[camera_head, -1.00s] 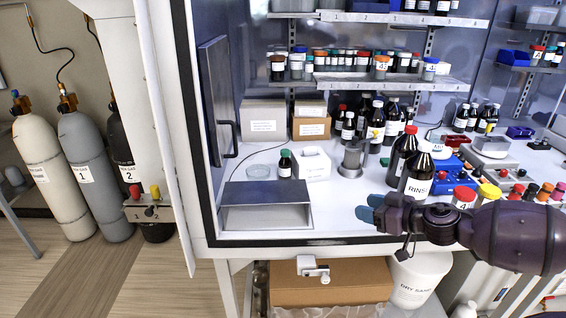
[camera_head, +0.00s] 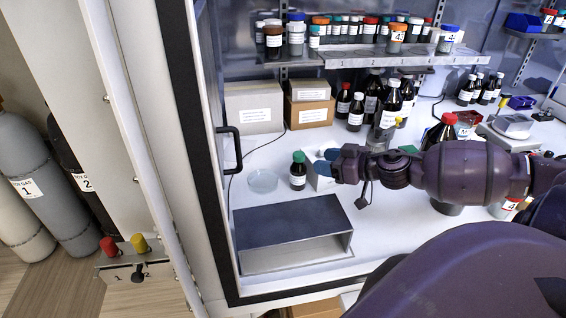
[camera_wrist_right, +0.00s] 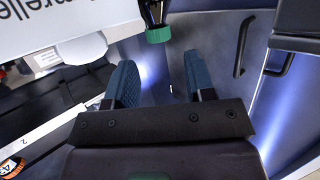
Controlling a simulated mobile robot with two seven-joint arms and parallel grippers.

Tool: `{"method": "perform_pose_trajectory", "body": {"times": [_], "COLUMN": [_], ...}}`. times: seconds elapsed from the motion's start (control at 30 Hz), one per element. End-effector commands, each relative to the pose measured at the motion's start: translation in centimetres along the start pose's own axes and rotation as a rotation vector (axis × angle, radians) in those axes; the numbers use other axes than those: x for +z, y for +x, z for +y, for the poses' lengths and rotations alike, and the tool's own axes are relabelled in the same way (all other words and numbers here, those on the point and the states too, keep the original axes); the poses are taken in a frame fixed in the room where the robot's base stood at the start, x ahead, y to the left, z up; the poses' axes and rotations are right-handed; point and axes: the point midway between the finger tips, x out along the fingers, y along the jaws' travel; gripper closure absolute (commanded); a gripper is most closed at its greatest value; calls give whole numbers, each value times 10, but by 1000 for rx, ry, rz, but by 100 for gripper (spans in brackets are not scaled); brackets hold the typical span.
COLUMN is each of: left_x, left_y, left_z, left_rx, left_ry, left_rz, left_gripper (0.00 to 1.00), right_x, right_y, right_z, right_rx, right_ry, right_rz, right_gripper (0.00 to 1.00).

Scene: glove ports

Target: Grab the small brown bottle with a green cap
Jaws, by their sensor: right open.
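The small brown bottle with a green cap (camera_head: 298,171) stands upright on the white floor of the cabinet in the head view, its white label facing me. My right gripper (camera_head: 329,168) is just to the right of the bottle in the head view, apart from it. In the right wrist view the green cap (camera_wrist_right: 158,35) shows at the top, beyond and between the fingertips. My right gripper (camera_wrist_right: 157,80) is open there with nothing between its blue fingers. My left gripper is not in view.
A glass dish (camera_head: 262,181) lies to the bottle's left. A grey open metal box (camera_head: 292,232) stands in front. Cardboard boxes (camera_head: 310,107) and several dark bottles stand behind.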

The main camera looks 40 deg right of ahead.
Motion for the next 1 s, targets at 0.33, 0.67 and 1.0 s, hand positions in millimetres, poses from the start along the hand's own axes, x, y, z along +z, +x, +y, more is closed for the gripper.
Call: {"method": "perform_pose_trajectory", "body": {"times": [0.33,0.67,1.0], "left_x": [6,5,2], "left_y": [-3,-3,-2], "left_z": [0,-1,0], "left_rx": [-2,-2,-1], "left_ry": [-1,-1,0], "left_rz": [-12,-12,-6], "left_gripper": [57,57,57], "right_x": [0,0,0], "right_y": [20,48,59], "right_z": [0,0,1], "right_rx": [0,0,0], "right_ry": [0,1,0], "right_rz": [1,2,1], "right_gripper": [51,51,51]}}
